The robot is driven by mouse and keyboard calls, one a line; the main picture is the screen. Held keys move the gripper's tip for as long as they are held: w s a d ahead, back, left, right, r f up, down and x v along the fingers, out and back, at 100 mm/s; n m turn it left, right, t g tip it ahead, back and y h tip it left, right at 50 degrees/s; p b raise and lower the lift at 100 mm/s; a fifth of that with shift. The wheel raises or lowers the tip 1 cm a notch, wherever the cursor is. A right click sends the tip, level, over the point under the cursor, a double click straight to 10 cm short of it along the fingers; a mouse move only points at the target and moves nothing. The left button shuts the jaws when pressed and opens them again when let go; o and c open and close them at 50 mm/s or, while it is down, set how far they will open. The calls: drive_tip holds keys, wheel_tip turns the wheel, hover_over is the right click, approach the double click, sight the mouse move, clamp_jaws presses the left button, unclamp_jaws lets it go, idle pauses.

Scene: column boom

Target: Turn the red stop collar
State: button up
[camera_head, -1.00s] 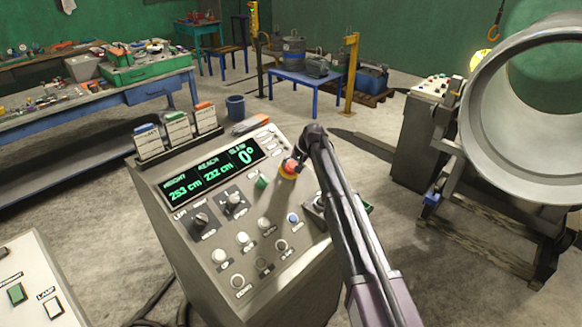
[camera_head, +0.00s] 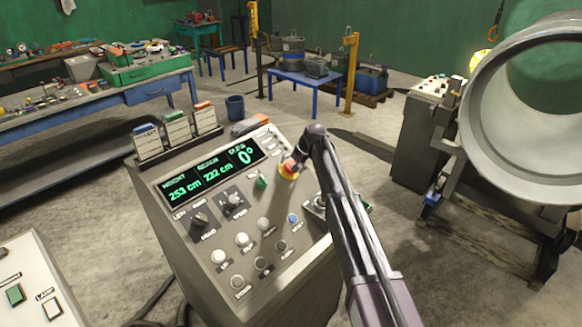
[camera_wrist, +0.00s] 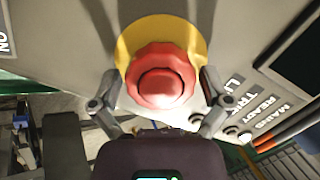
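The red stop collar (camera_wrist: 160,75) has a scalloped rim around a raised round button and sits on a yellow disc (camera_wrist: 127,52). In the head view the collar (camera_head: 288,170) shows at the upper right of the sloped console, partly hidden by my gripper (camera_head: 294,164). In the wrist view the two fingers of my gripper (camera_wrist: 158,82) stand spread on either side of the collar. A small gap shows at the left finger; the right finger is very close, and I cannot tell whether it touches.
The grey console (camera_head: 185,250) carries several knobs and buttons and a display (camera_head: 212,172) reading height 253 cm, reach 232 cm, slew 0°. A green knob (camera_head: 261,181) sits left of the collar. A large pipe (camera_head: 480,140) stands at the right.

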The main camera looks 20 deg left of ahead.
idle(0.4)
drive_tip(key=shift+s+d+r, duration=0.25)
drive_tip(key=shift+s, duration=0.15)
drive_tip(key=shift+s+d+r+n+p, duration=0.15)
drive_tip(key=shift+s+d+p, duration=0.15)
drive_tip(key=shift+s+d, duration=0.25)
drive_tip(key=shift+s+d+r+n+p, duration=0.15)
drive_tip(key=shift+s+d+p, duration=0.15)
drive_tip(key=shift+s, duration=0.35)
drive_tip(key=shift+h, duration=0.7)
drive_tip(key=s+d, duration=0.1)
drive_tip(key=d, duration=0.3)
drive_tip(key=s+d+f, duration=0.1)
drive_tip(key=d, duration=0.4)
drive_tip(key=s+d, duration=0.2)
drive_tip(key=d, duration=0.3)
drive_tip(key=shift+d+f, duration=0.15)
drive_tip(key=s+d+h, duration=0.1)
drive_tip(key=s+d, duration=0.7)
drive_tip(key=d, duration=0.3)
drive_tip(key=s+d+f+m+h, duration=0.1)
drive_tip(key=s+d, duration=0.7)
drive_tip(key=d, duration=0.4)
drive_tip(key=s+d+f+m+h+b, duration=0.1)
drive_tip(key=s+d+h, duration=0.1)
drive_tip(key=s+d, duration=0.5)
drive_tip(key=d, duration=0.4)
drive_tip(key=shift+s+d+g, duration=0.3)
drive_tip(key=shift+s+d, duration=0.1)
